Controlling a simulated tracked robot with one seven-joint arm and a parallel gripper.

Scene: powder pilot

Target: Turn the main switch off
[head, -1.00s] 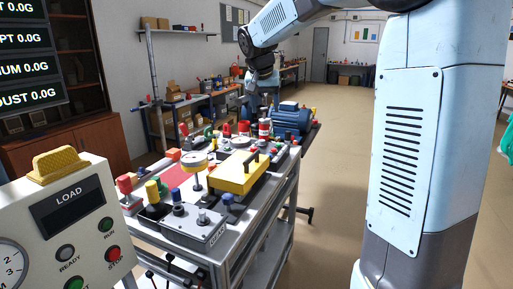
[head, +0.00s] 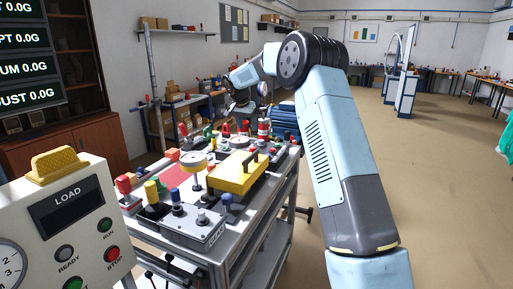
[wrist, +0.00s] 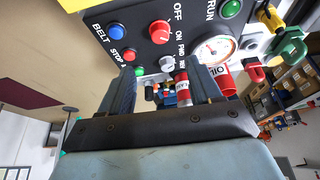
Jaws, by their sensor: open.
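A red rotary knob (wrist: 160,32) sits on a grey panel in the wrist view, beside the words OFF and ON. It looks like the main switch, though no such name is readable; its setting cannot be told. My gripper (wrist: 161,70) is open, with its two dark fingers pointing at the panel. A pale knob (wrist: 167,63) marked FWD shows between the fingertips, and the red knob lies above it in the picture. Nothing is held. In the head view my gripper (head: 241,103) hangs over the far end of the cluttered cart; the red knob cannot be made out there.
Floor to the right is clear.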

